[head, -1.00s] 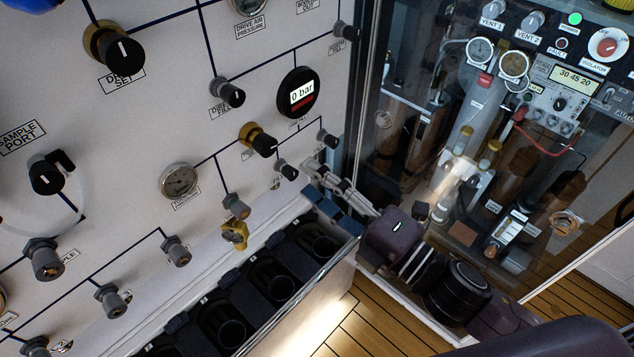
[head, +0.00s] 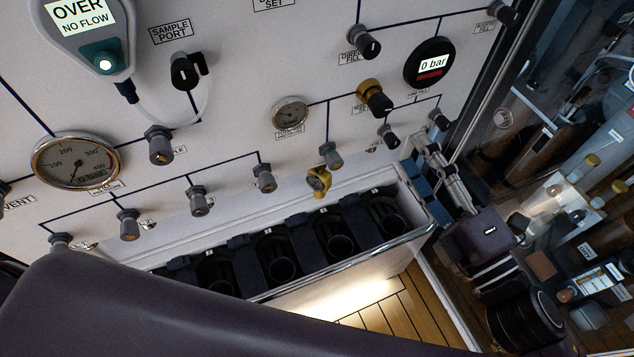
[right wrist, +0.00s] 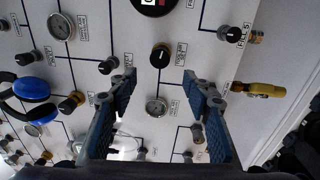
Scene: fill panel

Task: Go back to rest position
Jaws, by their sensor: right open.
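My right gripper (head: 432,168) is at the right end of the panel in the head view, just below small dark knobs (head: 388,135). In the right wrist view its two blue-padded fingers (right wrist: 160,82) stand apart with nothing between them. Beyond them is the white panel (right wrist: 130,35), with a small round gauge (right wrist: 156,106) showing in the gap. A dark arm link of mine crosses the lower left of the head view. My left gripper is not in view.
An open rack with dark round holders (head: 340,244) runs below the panel, left of my right forearm. A glass-fronted cabinet (head: 545,110) stands close on the right. A yellow fitting (head: 319,181) juts from the panel. Wooden floor (head: 385,305) shows in front.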

